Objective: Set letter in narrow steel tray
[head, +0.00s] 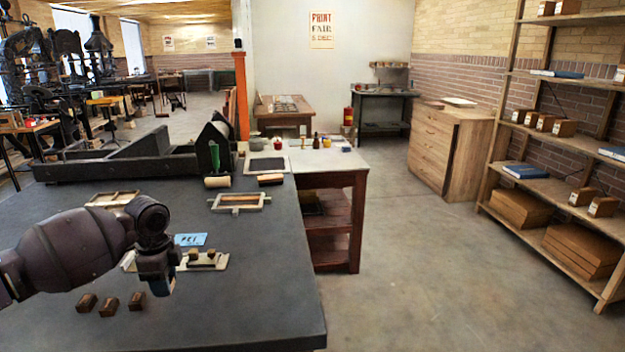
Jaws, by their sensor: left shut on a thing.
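My left gripper (160,284) points down over the dark table, just in front of the narrow steel tray. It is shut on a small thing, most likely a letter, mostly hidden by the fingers. The narrow steel tray (221,262) lies on the table just right of the gripper; its left part is hidden behind my wrist. Two small brown letter blocks (209,253) show at the tray. Three more brown letter blocks (109,306) sit in a row on the table, left of the gripper; the rightmost is close to the fingers. My right gripper is not in view.
A blue card (190,239) lies behind the tray. A wooden frame (239,203), a pale roller (217,182) and a long black press bed (105,168) stand farther back. The dark table (255,290) is clear at the right front. A side table (345,164) adjoins at right.

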